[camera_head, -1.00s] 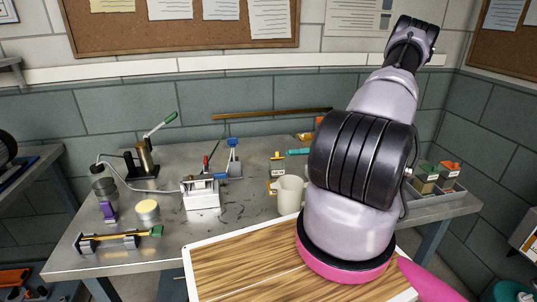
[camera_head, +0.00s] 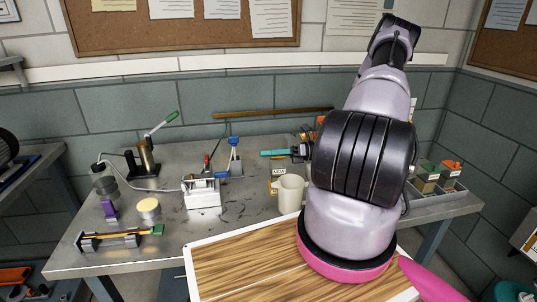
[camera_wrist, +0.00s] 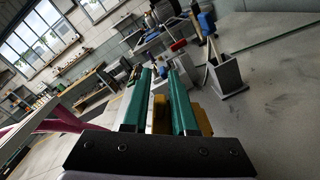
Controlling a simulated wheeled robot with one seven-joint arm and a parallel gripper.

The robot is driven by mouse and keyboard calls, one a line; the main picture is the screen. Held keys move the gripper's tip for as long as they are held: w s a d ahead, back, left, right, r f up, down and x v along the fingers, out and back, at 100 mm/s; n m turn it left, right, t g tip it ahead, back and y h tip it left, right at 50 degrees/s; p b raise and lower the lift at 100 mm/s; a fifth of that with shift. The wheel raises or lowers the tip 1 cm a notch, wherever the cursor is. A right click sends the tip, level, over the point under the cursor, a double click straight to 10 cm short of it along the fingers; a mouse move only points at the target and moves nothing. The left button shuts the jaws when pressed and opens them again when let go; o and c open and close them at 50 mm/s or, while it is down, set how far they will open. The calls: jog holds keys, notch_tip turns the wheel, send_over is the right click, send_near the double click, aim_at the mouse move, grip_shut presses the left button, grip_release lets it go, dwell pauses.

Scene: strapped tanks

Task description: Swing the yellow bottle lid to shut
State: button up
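My gripper (camera_head: 266,153) reaches in from the right over the bench in the head view, its teal fingers pointing left. In the wrist view the two green fingers (camera_wrist: 159,72) stand apart, with a narrow gap and nothing clearly held between them. A yellow object (camera_head: 273,187) with a pale label stands just below the fingers, behind the white mug. It is probably the yellow bottle, and the mug partly hides it. In the wrist view a yellow part (camera_wrist: 203,122) shows beneath and beside the right finger. I cannot make out its lid or whether they touch.
The white mug (camera_head: 291,194) stands in front of the yellow object. A clamp device (camera_head: 202,193) and a blue-topped stand (camera_head: 234,158) are to the left. A grey divided tray (camera_head: 447,187) is at the right. A wooden board (camera_head: 228,262) lies in front. Bare bench lies left of the mug.

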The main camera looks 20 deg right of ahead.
grip_shut()
jog(key=shift+s+a+f+n, duration=0.1)
jog(key=shift+s+f+n, duration=0.25)
jog(key=shift+n, duration=0.85)
jog(key=shift+s+a+f+n, duration=0.1)
jog(key=shift+s+f+n, duration=0.3)
jog(key=shift+n, duration=0.8)
jog(key=shift+s+f+n, duration=0.2)
jog(key=shift+f+n, duration=0.25)
jog(key=shift+n, duration=0.75)
jog(key=o, duration=0.5)
grip_release()
